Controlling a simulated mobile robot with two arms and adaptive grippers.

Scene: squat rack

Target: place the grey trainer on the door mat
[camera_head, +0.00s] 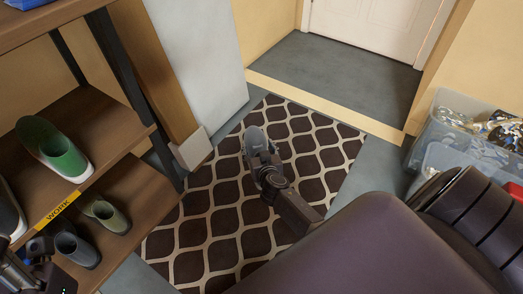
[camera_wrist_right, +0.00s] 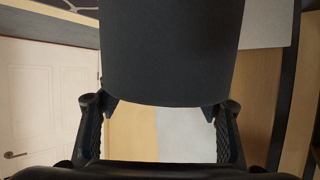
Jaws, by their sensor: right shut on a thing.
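The grey trainer (camera_head: 255,138) is in my right gripper (camera_head: 263,157), over the far part of the door mat in the head view. In the right wrist view the trainer's dark grey surface (camera_wrist_right: 172,55) fills the space between the fingers of that gripper (camera_wrist_right: 160,108). The door mat (camera_head: 240,245) is dark brown with a pale lattice pattern and lies on the grey floor. I cannot tell whether the trainer touches the mat. My left gripper (camera_head: 40,268) is partly in view at the lower left, beside the shelf; its fingers are unclear.
A brown shelf (camera_head: 95,118) at left holds a green shoe (camera_head: 58,152), an olive shoe (camera_head: 105,215) and a grey-blue shoe (camera_head: 76,249). Clear bins (camera_head: 437,158) stand at right. A white door (camera_head: 375,27) is at the back. Bare floor (camera_head: 335,72) lies before it.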

